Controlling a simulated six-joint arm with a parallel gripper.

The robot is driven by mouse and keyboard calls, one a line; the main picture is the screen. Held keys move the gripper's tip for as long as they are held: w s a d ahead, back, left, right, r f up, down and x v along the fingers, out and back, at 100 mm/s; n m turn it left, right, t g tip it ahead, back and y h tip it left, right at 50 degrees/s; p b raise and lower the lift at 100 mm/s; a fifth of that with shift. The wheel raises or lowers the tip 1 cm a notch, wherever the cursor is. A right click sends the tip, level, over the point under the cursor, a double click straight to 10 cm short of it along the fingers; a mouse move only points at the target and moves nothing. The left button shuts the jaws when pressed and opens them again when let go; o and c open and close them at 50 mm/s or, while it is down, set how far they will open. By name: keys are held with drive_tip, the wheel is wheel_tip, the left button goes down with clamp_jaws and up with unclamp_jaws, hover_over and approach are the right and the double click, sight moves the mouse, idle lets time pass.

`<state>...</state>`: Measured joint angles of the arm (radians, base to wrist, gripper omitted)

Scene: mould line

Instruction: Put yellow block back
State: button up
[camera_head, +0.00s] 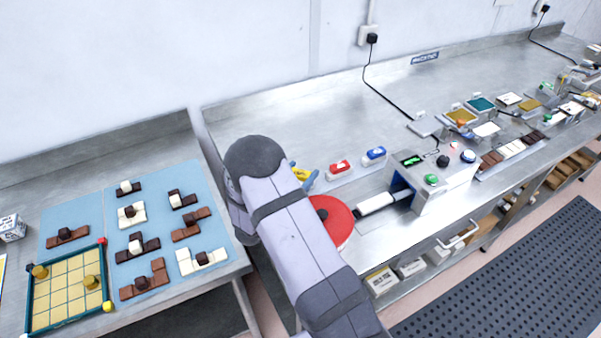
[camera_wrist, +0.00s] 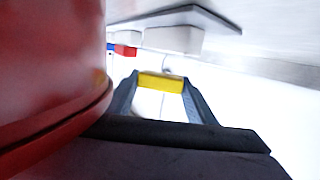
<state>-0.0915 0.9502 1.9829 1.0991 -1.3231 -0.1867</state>
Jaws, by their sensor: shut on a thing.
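My gripper (camera_head: 303,176) is shut on a yellow block (camera_head: 300,173), above the steel bench just left of the pale rack that holds the red and blue blocks. In the wrist view the yellow block (camera_wrist: 160,82) sits between the two blue-grey fingers. The red block (camera_head: 340,168) and the blue block (camera_head: 375,155) stand on the pale rack (camera_head: 358,166). In the wrist view, the red block (camera_wrist: 126,51) shows beyond the gripper. I cannot tell whether the yellow block touches the bench or rack.
A red round object (camera_head: 332,217) stands close beside my gripper and fills the left of the wrist view. Blue mats (camera_head: 155,190) with chocolate pieces lie left. The bench behind the blocks is clear.

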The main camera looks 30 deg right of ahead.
drive_tip(key=shift+f, duration=0.1)
drive_tip(key=shift+s+f+b, duration=0.25)
drive_tip(key=shift+f+b, duration=0.3)
drive_tip(key=shift+f, duration=0.1)
drive_tip(key=o, duration=1.1)
drive_tip(key=shift+f, duration=0.1)
drive_tip(key=shift+s, duration=0.1)
drive_tip(key=shift+r+p, duration=0.75)
drive_tip(key=b+v, duration=0.4)
drive_tip(key=v, duration=0.6)
drive_tip(key=shift+a, duration=0.4)
drive_tip(key=shift+s+a+r, duration=0.2)
drive_tip(key=shift+s+a, duration=0.1)
drive_tip(key=shift+a, duration=0.1)
